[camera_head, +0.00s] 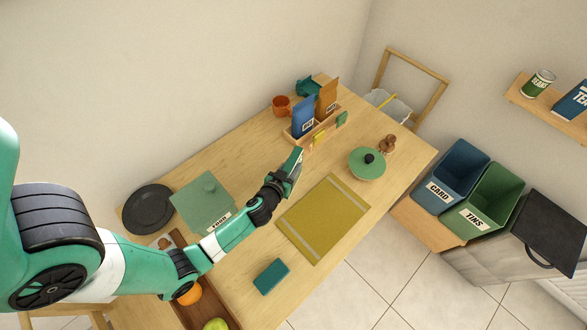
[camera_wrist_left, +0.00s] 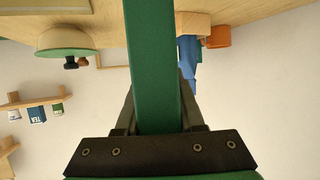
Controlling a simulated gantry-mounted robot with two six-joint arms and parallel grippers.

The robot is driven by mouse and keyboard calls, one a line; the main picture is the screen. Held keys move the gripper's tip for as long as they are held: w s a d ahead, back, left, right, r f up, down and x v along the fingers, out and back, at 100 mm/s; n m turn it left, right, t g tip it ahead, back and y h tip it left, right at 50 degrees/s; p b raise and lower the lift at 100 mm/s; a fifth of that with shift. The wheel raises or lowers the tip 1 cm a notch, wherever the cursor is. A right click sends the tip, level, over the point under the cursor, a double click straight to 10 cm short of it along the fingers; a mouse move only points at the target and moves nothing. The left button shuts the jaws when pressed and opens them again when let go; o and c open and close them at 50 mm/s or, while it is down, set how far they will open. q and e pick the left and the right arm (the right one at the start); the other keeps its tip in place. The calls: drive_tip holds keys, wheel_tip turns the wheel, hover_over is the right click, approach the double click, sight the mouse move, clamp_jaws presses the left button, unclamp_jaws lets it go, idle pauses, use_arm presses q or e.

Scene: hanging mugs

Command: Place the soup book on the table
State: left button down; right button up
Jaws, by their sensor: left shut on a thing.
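My left gripper (camera_head: 291,172) is above the table (camera_head: 235,275), between the wooden holder and the yellow mat. In the left wrist view the gripper (camera_wrist_left: 157,112) is shut on a flat dark green thing (camera_wrist_left: 150,50) that looks like a book seen edge-on. No title shows on it, so I cannot tell whether it is the soup book. A teal book-like block (camera_head: 271,276) lies flat near the table's front edge. My right gripper is not in view.
A yellow mat (camera_head: 322,218) lies mid-table. A wooden holder (camera_head: 318,130) with blue and orange packs stands at the back. A green lidded pot (camera_head: 366,165) is at right. A green lidded box (camera_head: 203,204) and dark plate (camera_head: 148,208) are at left.

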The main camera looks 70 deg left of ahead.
use_arm(q)
drive_tip(key=shift+r, duration=0.1)
drive_tip(key=shift+f, duration=0.25)
drive_tip(key=c, duration=0.5)
unclamp_jaws()
drive_tip(key=shift+r, duration=0.1)
drive_tip(key=shift+r+p, duration=0.25)
drive_tip(key=shift+p, duration=0.1)
drive_tip(key=b+v, duration=0.1)
drive_tip(key=v, duration=1)
drive_tip(key=shift+s+d+b, duration=0.3)
drive_tip(key=shift+s+b, duration=0.05)
